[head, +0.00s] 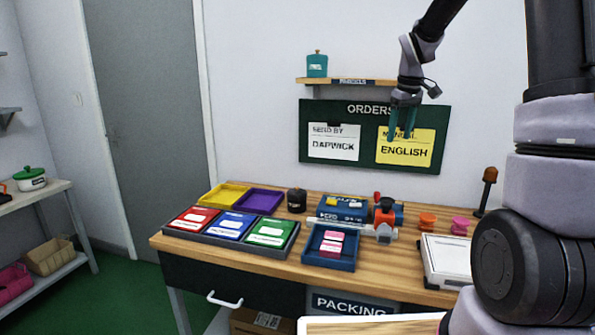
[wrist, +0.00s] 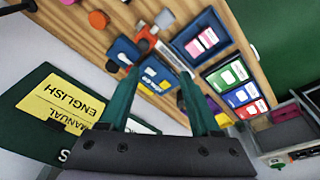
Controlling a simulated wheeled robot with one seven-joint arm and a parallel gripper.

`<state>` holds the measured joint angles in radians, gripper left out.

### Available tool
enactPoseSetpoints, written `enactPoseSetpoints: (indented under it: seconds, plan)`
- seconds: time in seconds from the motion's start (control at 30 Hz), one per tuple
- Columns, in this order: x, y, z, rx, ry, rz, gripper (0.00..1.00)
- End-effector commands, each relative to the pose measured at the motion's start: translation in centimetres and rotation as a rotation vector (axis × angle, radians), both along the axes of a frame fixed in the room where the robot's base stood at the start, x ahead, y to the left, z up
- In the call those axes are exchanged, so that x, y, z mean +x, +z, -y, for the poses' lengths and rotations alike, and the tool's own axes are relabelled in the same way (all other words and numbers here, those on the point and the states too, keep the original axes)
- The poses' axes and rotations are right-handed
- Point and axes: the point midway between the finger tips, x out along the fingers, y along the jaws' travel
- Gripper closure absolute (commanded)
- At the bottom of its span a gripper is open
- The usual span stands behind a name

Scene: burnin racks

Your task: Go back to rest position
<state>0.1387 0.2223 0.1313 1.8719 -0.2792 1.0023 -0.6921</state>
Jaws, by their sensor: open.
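My gripper (head: 403,122) hangs from my raised arm in front of the orders board (head: 373,170), well above the packing table (head: 170,243). Its two teal fingers point down, are apart, and hold nothing. In the wrist view my gripper (wrist: 165,92) also shows empty, with the table beyond its fingertips. In the head view the gripper partly overlaps the yellow card (head: 405,152) reading MANUAL ENGLISH.
The table bears a tray of red (head: 193,218), blue (head: 232,226) and green (head: 269,233) boxes, a blue bin (head: 330,260) with pink labels, and a white scale (head: 452,262). A parcel shelf (head: 347,82) is above the board. A side shelf (head: 45,193) stands at left.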

Motion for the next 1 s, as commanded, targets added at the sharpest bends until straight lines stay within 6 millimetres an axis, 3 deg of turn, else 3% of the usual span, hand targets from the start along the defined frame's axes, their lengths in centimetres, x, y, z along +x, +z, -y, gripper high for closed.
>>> enactPoseSetpoints:
  seconds: [0.03, 0.1, 0.3, 0.6, 0.8, 1.0]
  plan:
    - [-1.9, 2.0, -0.4, 0.011, -0.043, 0.031, 0.36]
    - [-4.4, 4.1, -1.0, 0.033, -0.111, 0.066, 0.36]
    - [-12.0, 8.4, -2.4, 0.124, -0.305, 0.164, 0.36]
    - [-23.0, 10.7, -3.9, 0.321, -0.57, 0.285, 0.36]
    - [-27.3, 10.2, -4.5, 0.429, -0.677, 0.318, 0.36]
    - [-28.3, 10.0, -4.6, 0.459, -0.706, 0.325, 0.36]
